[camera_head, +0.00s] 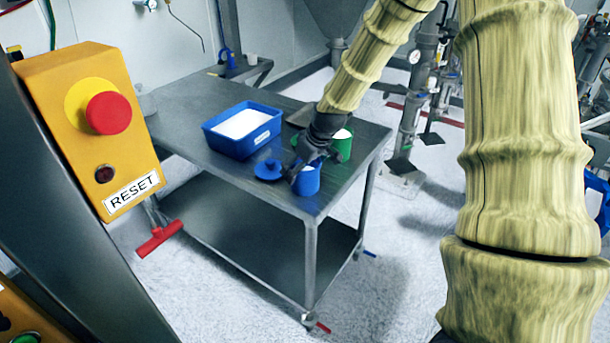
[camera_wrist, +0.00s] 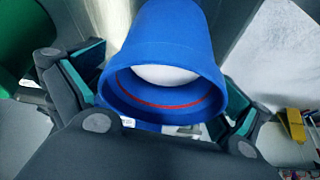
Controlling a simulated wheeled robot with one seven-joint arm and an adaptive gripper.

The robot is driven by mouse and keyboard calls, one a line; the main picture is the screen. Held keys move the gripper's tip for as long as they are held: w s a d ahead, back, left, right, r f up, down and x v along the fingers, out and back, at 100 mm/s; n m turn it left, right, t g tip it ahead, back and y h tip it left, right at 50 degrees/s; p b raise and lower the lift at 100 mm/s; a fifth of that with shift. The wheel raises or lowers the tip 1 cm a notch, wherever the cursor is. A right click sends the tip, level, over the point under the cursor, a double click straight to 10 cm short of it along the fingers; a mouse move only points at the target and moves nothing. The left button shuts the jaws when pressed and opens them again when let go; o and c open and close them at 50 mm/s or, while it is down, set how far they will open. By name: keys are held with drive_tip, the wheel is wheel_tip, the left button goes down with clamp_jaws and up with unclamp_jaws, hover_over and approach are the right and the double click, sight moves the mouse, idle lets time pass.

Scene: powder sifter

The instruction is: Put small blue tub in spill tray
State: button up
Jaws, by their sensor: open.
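The small blue tub (camera_head: 307,182) stands upright near the front edge of the grey metal table, with white powder inside. In the wrist view the tub (camera_wrist: 172,50) fills the space between my two fingers, with its open rim towards the camera. My gripper (camera_head: 304,164) is open around it, a finger on either side; I cannot tell whether either touches. A blue rectangular tray (camera_head: 229,147) with white contents and a label sits on the table, left of and behind the tub. I cannot tell whether it is the spill tray.
A blue lid (camera_head: 268,171) lies just left of the tub. A green tub (camera_head: 342,145) stands behind it to the right; part of it shows in the wrist view (camera_wrist: 20,40). A flat grey item (camera_head: 299,116) lies behind my wrist. The table (camera_head: 195,97) is clear at back left.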

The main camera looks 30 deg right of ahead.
drive_tip(key=shift+w+a+f, duration=0.1)
drive_tip(key=shift+w+f, duration=0.15)
drive_tip(key=shift+f, duration=0.25)
drive_tip(key=shift+s, duration=0.15)
drive_tip(key=c, duration=1.2)
